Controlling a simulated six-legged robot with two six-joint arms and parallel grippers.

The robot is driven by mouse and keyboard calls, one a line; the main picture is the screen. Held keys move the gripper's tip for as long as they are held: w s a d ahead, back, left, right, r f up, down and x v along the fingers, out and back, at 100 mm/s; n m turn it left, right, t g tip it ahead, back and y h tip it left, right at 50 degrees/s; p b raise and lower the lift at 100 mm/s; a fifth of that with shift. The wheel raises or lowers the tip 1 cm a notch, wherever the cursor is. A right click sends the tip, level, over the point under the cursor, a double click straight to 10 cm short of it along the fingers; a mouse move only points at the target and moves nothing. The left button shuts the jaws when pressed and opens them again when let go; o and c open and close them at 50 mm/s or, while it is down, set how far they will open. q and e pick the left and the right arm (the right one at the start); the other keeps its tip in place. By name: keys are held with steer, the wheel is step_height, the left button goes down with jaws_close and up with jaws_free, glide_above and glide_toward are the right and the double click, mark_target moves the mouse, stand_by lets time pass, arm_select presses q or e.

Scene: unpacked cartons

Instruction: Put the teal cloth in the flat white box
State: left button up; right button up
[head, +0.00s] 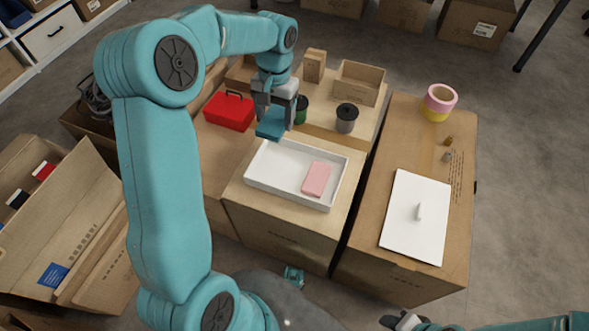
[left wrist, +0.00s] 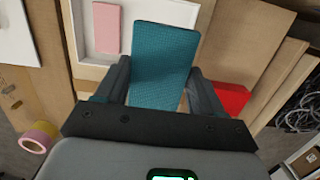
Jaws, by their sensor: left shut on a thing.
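The teal cloth (head: 270,130) is a folded, flat piece held between the fingers of my left gripper (head: 274,112). It also shows large between both fingers in the left wrist view (left wrist: 164,55). The flat white box (head: 262,179) lies open on the middle carton, with a folded pink cloth (head: 317,179) inside on its right. The teal cloth hangs above the box's far left edge; whether it overlaps the rim is hard to tell. My right gripper (head: 400,321) shows only partly at the bottom edge, and its jaws are unclear.
A red box (head: 230,111) with a handle stands left of my left gripper. A green-dark spool (head: 301,109) and a grey spool (head: 346,118) stand behind the white box. A white panel (head: 405,235) and pink-yellow tape rolls (head: 439,101) sit on the right carton.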

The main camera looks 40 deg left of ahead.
arm_select(q)
steer(key=b, duration=0.4)
glide_above(277, 168)
step_height(277, 168, down, 14)
steer(key=shift+w+f, duration=0.1)
steer(key=shift+w, duration=0.05)
steer(key=shift+f+b, duration=0.7)
steer(key=shift+f, duration=1.65)
steer(key=shift+f, duration=0.1)
steer(key=o, duration=1)
steer(key=r+p, duration=0.1)
steer(key=r, duration=0.3)
steer(key=w+r+p, duration=0.1)
steer(key=r+p, duration=0.1)
steer(key=r, duration=0.2)
steer(key=r+p, duration=0.1)
steer(key=r, duration=0.3)
steer(key=shift+w+a+r, duration=0.1)
steer(key=shift+w+a, duration=0.1)
steer(key=shift+w, duration=0.05)
